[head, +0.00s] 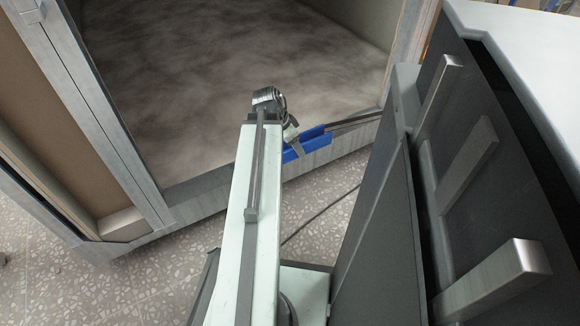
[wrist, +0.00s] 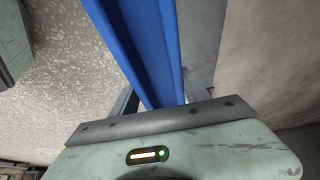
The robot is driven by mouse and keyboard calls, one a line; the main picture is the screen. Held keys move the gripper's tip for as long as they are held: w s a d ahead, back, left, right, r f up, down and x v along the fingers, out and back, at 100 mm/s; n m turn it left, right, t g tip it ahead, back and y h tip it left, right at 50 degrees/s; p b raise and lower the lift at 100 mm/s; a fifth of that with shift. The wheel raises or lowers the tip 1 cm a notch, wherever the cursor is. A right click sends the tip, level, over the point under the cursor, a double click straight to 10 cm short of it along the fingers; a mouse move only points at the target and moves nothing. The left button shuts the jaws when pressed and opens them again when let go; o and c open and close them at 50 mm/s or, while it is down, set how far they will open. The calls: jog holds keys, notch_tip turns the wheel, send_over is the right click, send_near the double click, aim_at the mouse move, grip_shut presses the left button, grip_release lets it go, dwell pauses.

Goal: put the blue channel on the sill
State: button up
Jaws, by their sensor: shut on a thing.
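The blue channel (head: 308,143) is a long blue trough-shaped piece. In the head view it overlaps the grey metal sill (head: 325,157) along the bottom of the pod opening, roughly in line with it. I cannot tell whether it touches the sill or is above it. My gripper (head: 295,140) is shut on the blue channel near its left end in the head view. In the wrist view the blue channel (wrist: 137,42) runs up and away from my gripper, beside a grey metal strip (wrist: 202,45). The jaw tips are mostly hidden.
The pod's grey floor (head: 240,80) lies behind the sill. An upright metal post (head: 110,130) stands at the left. A dark cabinet with bar handles (head: 480,150) fills the right side, close to my arm. Speckled flooring (head: 130,285) is open at the front left.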

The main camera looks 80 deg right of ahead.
jog(key=shift+a+b+x, duration=0.25)
jog(key=shift+b+x, duration=0.05)
jog(key=shift+x, duration=0.65)
jog(key=w, duration=0.5)
jog(key=w+a, duration=0.1)
jog(key=w, duration=0.4)
jog(key=w+f+b, duration=0.1)
jog(key=w, duration=0.4)
jog(key=shift+a+f, duration=0.1)
jog(key=shift+a, duration=0.15)
jog(key=f+b, duration=0.2)
jog(key=w+f+b, duration=0.1)
jog(key=f+b, duration=0.1)
jog(key=shift+r, duration=0.2)
jog(key=o, duration=1.5)
jog(key=shift+o, duration=0.2)
jog(key=shift+r+p, duration=0.15)
jog(key=shift+p, duration=0.15)
jog(key=p+v, duration=1)
jog(key=v, duration=0.1)
jog(key=shift+w+a+r+p, duration=0.2)
jog(key=shift+r+p, duration=0.1)
jog(key=shift+p, duration=0.1)
